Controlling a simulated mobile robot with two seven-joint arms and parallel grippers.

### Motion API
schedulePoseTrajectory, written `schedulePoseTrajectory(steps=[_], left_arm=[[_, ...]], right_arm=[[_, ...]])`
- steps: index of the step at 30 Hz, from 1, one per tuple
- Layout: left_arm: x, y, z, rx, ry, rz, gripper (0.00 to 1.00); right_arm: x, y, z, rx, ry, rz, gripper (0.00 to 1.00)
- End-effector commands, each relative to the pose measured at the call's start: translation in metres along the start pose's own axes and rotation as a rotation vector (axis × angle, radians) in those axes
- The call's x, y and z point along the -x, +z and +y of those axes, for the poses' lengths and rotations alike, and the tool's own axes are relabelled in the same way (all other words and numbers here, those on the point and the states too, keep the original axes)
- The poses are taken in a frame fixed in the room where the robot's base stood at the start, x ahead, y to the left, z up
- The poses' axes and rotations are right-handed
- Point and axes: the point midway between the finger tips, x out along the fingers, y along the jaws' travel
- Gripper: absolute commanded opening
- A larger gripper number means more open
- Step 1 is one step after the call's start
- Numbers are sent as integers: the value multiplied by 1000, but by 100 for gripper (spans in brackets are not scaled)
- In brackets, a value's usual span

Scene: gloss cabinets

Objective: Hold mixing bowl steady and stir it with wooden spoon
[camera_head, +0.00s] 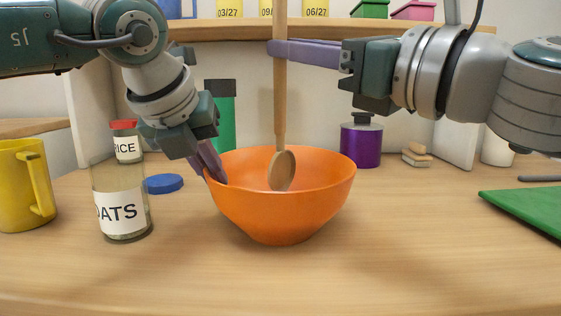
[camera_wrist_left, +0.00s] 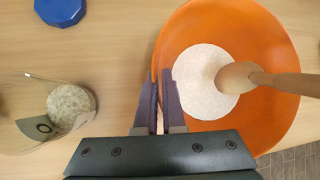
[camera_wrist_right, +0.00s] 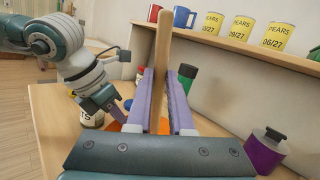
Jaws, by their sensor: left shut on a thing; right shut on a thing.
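The orange mixing bowl (camera_head: 285,220) stands on the table in the middle of the head view. In the left wrist view the bowl (camera_wrist_left: 270,45) holds a round patch of white contents (camera_wrist_left: 195,75). My left gripper (camera_head: 214,172) is shut on the bowl's left rim. The wooden spoon (camera_head: 280,95) is upright, its head (camera_head: 282,172) inside the bowl. In the left wrist view the spoon head (camera_wrist_left: 236,77) shows over the white contents; whether it touches them I cannot tell. My right gripper (camera_head: 275,48) is shut on the spoon's handle, above the bowl.
The oats jar (camera_head: 122,205) and yellow mug (camera_head: 22,190) stand left of the bowl. A blue lid (camera_head: 164,184), rice jar (camera_head: 127,145), green bottle (camera_head: 221,115) and purple canister (camera_head: 361,143) are behind. A green board (camera_head: 530,208) lies right. The front table is clear.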

Motion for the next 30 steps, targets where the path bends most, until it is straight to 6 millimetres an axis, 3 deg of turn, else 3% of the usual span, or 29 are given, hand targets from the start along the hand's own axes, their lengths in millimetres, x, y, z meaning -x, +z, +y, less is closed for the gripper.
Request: schedulePoseTrajectory(steps=[21, 30], left_arm=[[-2, -2, 2, -2, 5, 6, 0], [-2, -2, 2, -2, 5, 6, 0]], right_arm=[[-14, 76, -14, 2, -1, 0, 0], [-15, 84, -16, 0, -2, 2, 0]])
